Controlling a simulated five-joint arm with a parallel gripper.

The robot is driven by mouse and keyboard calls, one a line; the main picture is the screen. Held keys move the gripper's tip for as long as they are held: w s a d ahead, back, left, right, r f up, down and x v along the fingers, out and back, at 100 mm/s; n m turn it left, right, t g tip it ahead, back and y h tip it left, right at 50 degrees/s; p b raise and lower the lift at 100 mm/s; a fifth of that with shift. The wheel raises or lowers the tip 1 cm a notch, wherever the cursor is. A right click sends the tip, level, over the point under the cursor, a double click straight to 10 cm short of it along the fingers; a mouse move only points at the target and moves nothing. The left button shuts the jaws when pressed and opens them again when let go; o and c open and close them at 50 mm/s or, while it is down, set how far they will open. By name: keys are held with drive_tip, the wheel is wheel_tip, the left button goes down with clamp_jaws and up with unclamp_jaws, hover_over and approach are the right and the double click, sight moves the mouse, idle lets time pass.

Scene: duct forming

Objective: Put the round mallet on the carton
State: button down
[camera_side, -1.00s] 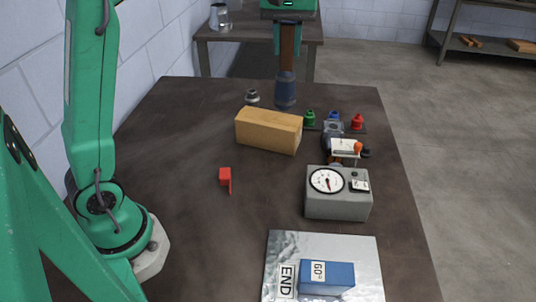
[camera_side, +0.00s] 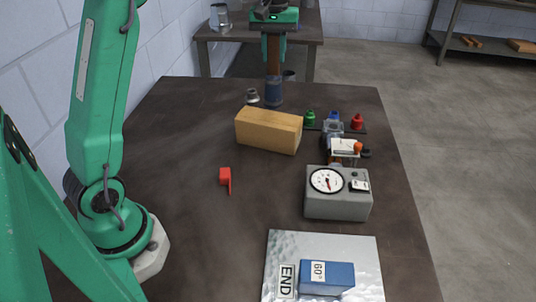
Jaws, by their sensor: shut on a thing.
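My green gripper (camera_side: 274,45) is at the top centre, pointing down and shut on the brown handle of the round mallet (camera_side: 273,92). The mallet hangs upright with its dark blue-grey cylindrical head at the bottom. The head is near the far part of the table, behind the tan box; I cannot tell whether it touches the tabletop. The tan box (camera_side: 268,131), the only carton-like thing I see, lies on the table in front of the mallet, a little to its left. The mallet is apart from the box.
A small grey metal piece (camera_side: 252,96) stands left of the mallet head, a dark cup-like thing (camera_side: 289,76) behind it. Green, blue and red (camera_side: 357,122) pieces, a grey gauge box (camera_side: 338,193) and a metal plate (camera_side: 369,255) occupy the right. A red piece (camera_side: 225,176) lies left; table around it is clear.

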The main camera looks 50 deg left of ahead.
sight(273, 92)
drive_tip(key=a+f, duration=0.1)
drive_tip(key=w+a, duration=0.1)
drive_tip(key=a, duration=0.1)
drive_tip(key=shift+f, duration=0.5)
drive_tip(key=shift+f, duration=2)
drive_tip(key=c, duration=1.1)
unclamp_jaws()
drive_tip(key=shift+f, duration=0.1)
